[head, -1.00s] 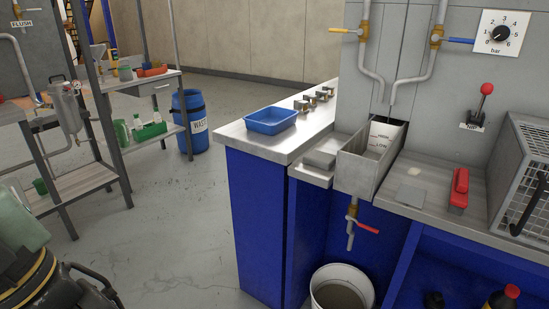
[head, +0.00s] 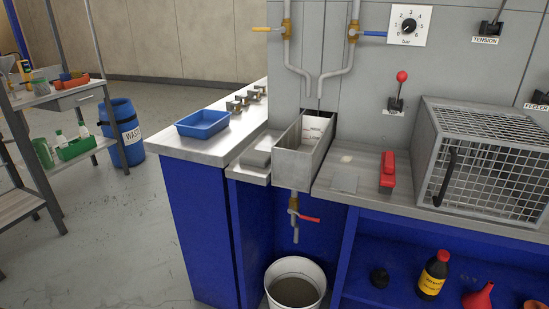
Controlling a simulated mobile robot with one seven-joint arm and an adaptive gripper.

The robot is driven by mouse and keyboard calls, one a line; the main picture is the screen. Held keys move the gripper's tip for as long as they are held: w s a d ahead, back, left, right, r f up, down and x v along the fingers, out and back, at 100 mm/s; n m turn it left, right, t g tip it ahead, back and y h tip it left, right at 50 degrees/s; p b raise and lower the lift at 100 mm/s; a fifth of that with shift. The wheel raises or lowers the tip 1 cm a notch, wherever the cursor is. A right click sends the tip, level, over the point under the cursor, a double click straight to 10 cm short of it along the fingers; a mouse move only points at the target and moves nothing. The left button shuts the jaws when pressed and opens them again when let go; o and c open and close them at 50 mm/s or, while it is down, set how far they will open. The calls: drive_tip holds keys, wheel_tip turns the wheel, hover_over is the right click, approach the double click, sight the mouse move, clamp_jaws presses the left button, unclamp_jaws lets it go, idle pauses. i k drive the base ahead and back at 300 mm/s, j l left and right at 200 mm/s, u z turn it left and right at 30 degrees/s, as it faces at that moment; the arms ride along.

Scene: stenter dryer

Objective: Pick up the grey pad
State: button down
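A small grey block-like pad (head: 257,157) lies on a narrow metal ledge (head: 248,175), just left of the metal trough (head: 296,160). I cannot tell for certain which of the two is the grey pad. My gripper is not in view.
A blue tray (head: 203,124) sits on the bench's left part. Right of the trough are a red-handled tool (head: 387,172) and a wire cage (head: 483,160). A tap (head: 293,210) hangs below the trough, above a white bucket (head: 295,285). Open floor lies left.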

sight(252, 157)
drive_tip(key=i+j+z, duration=0.1)
drive_tip(key=i, duration=0.35)
drive_tip(key=i+j, duration=0.2)
drive_tip(key=i, duration=0.2)
drive_tip(key=i+j+z, duration=0.15)
drive_tip(key=i, duration=0.3)
